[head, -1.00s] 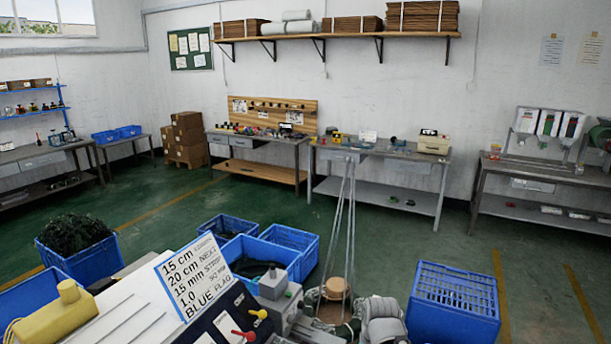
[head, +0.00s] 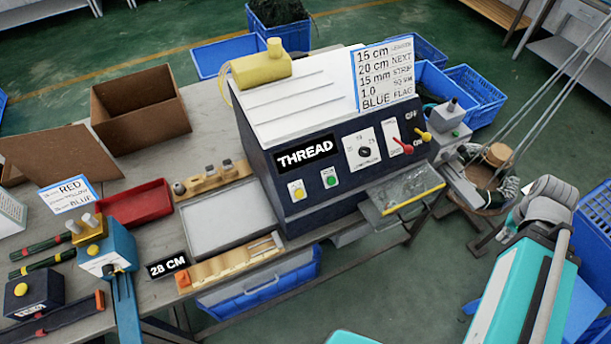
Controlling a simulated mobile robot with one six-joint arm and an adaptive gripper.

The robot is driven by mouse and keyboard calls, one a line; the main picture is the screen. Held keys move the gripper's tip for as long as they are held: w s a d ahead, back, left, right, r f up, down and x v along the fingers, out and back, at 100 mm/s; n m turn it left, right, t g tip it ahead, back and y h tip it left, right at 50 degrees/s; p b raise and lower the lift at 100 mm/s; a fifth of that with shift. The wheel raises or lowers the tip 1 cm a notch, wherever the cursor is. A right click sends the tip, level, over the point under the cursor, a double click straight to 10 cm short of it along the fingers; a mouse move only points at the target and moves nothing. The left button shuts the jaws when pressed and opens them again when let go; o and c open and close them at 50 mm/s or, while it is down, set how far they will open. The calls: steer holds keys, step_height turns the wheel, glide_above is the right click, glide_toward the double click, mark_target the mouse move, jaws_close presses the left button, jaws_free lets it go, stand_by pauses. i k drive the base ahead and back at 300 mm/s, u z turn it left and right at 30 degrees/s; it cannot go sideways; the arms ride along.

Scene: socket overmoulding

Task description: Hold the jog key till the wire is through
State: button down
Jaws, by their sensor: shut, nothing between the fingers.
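The wire machine (head: 262,105) stands on the bench with a white top and a dark blue front. Its display (head: 306,153) reads THREAD. Below the display are a yellow key (head: 298,190) and a green key (head: 330,177); their labels are too small to read, so I cannot tell which is the jog key. I cannot make out wire passing through the machine. My gripper is out of view; my teal arm shows at lower right.
A clear cover (head: 405,188) juts from the machine's front right. A grey tray (head: 218,218), a wooden rack (head: 230,262) and a 28 CM sign (head: 167,265) lie in front and left. Blue crates (head: 475,92) stand behind the machine.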

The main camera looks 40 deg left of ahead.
mark_target(299, 193)
steer(key=u, duration=0.9)
steer(key=k, duration=0.65)
steer(key=u, duration=0.7)
